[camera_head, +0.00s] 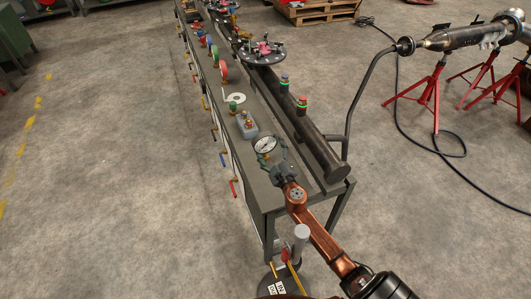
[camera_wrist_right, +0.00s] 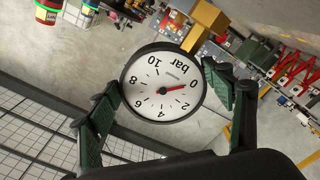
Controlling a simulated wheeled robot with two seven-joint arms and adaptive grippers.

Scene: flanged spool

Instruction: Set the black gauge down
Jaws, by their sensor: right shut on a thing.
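The black gauge (camera_head: 265,144) has a white dial, a dark rim and a red needle. It is near the front end of the long grey bench, and I cannot tell whether it touches the top. In the right wrist view the gauge (camera_wrist_right: 162,88) sits between the two green-padded fingers of my right gripper (camera_wrist_right: 160,80), which is shut on it. A brass fitting (camera_wrist_right: 205,25) shows behind the gauge there. My right gripper also shows in the head view (camera_head: 270,153), its arm coming from the lower right. My left gripper is not in view.
A grey block with a brass fitting (camera_head: 247,126) stands just behind the gauge. Farther along are a white ring (camera_head: 233,98), a small green-topped fitting (camera_head: 233,107) and a flanged disc (camera_head: 262,53). A thick dark pipe (camera_head: 310,140) runs along the right side.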

